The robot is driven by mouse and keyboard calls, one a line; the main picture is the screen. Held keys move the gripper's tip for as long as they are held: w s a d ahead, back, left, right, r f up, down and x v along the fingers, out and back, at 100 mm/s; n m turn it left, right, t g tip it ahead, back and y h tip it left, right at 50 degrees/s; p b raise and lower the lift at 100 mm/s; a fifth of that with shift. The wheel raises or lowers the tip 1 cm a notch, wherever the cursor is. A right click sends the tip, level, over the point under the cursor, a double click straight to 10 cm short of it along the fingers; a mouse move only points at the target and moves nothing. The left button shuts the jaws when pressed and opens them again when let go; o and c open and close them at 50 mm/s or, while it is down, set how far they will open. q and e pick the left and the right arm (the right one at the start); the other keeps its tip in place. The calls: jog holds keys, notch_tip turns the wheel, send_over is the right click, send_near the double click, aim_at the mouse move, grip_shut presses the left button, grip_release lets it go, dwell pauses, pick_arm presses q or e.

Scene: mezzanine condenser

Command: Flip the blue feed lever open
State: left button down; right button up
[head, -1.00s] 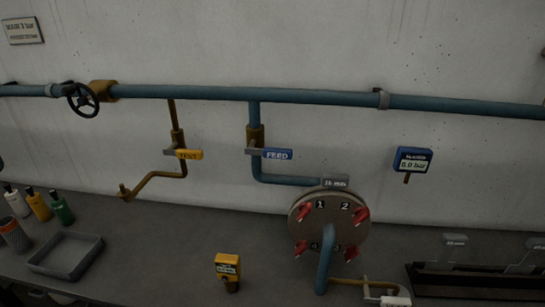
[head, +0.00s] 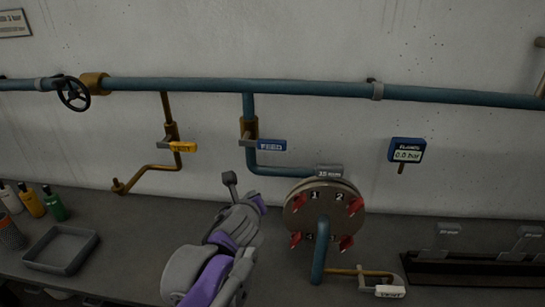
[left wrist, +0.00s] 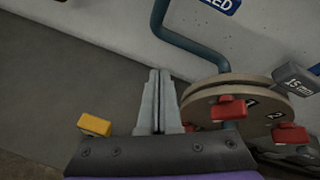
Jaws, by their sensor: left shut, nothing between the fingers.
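The blue feed lever (head: 271,146), labelled FEED, sticks out sideways to the right from a brass valve (head: 250,128) on the blue vertical pipe. Its lower part also shows at the top edge of the left wrist view (left wrist: 222,4), mostly cut off. My left gripper (head: 229,178) is below and a little left of the lever, in front of the wall and apart from the lever. In the left wrist view its two fingers (left wrist: 160,75) are together with nothing between them. My right gripper is not in view.
A round flange plate (head: 300,222) with red clamps stands right of my left gripper. A yellow TEST lever (head: 183,147) is left of the feed lever. A gauge (head: 406,151) reads 0.0 bar. A yellow block (left wrist: 95,125) is on the bench. A grey tray (head: 62,250) sits at left.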

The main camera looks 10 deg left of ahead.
aim_at(262, 144)
pick_arm(q)
jog(key=w+d+r+m+t+h, duration=0.1)
jog(key=w+d+r+m, duration=0.2)
jog(key=m, duration=0.3)
jog(key=shift+w+d, duration=0.4)
jog(key=shift+d, duration=0.05)
jog(key=x, duration=1)
notch_tip(262, 144, up, 4)
jog(key=shift+r+p, duration=0.1)
jog(key=shift+p, duration=0.85)
jog(key=shift+d, duration=0.1)
